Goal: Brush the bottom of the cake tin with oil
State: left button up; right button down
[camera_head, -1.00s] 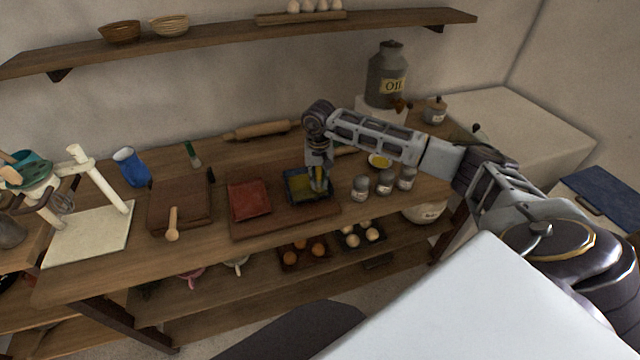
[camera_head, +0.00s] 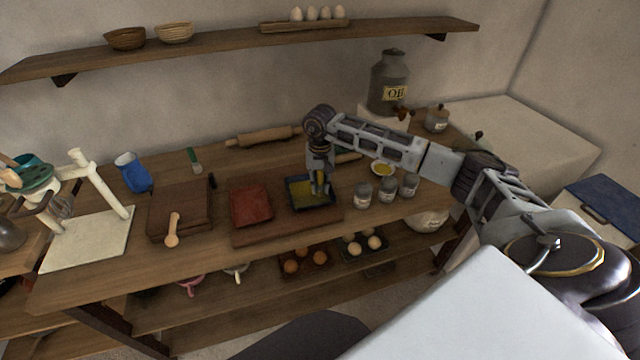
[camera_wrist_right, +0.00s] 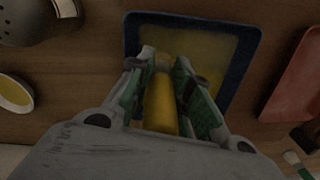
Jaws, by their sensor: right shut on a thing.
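The cake tin (camera_head: 299,192) is square and dark blue, lying on a wooden board. Its bottom looks yellowish. The tin (camera_wrist_right: 251,55) also fills the upper middle of the right wrist view. My right gripper (camera_head: 320,175) points down over the tin and is shut on a brush with a yellow handle (camera_wrist_right: 159,102). The brush's pale tip is over the tin's bottom; I cannot tell for sure whether it touches. A small dish of yellow oil (camera_head: 383,170) stands behind and to the right of the tin. My left gripper is not in view.
A red tin (camera_head: 250,205) lies left of the cake tin. Several grey shakers (camera_head: 388,190) stand close on the right. A rolling pin (camera_head: 263,137) lies behind. A large oil can (camera_head: 389,82) stands at the back right. A wooden box (camera_head: 180,210) is further left.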

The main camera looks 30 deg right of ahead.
jog(key=shift+s, duration=0.1)
jog(key=shift+s+a, duration=0.25)
jog(key=shift+s, duration=0.5)
jog(key=shift+s+a, duration=0.25)
jog(key=shift+s, duration=0.45)
jog(key=shift+w, duration=0.15)
jog(key=shift+w+d+b, duration=0.25)
jog(key=shift+w+b, duration=0.25)
jog(key=shift+w, duration=0.2)
jog(key=shift+w+d+b, duration=0.2)
jog(key=shift+w+b, duration=0.3)
jog(key=shift+w, duration=0.2)
jog(key=shift+a, duration=0.1)
jog(key=shift+w+a+f+b, duration=0.15)
jog(key=shift+w+a, duration=0.1)
jog(key=shift+a, duration=0.45)
jog(key=shift+w+a+r+b, duration=0.1)
jog(key=shift+w+a+b, duration=0.1)
jog(key=shift+a, duration=0.5)
jog(key=shift+a+f, duration=0.1)
jog(key=shift+a, duration=0.05)
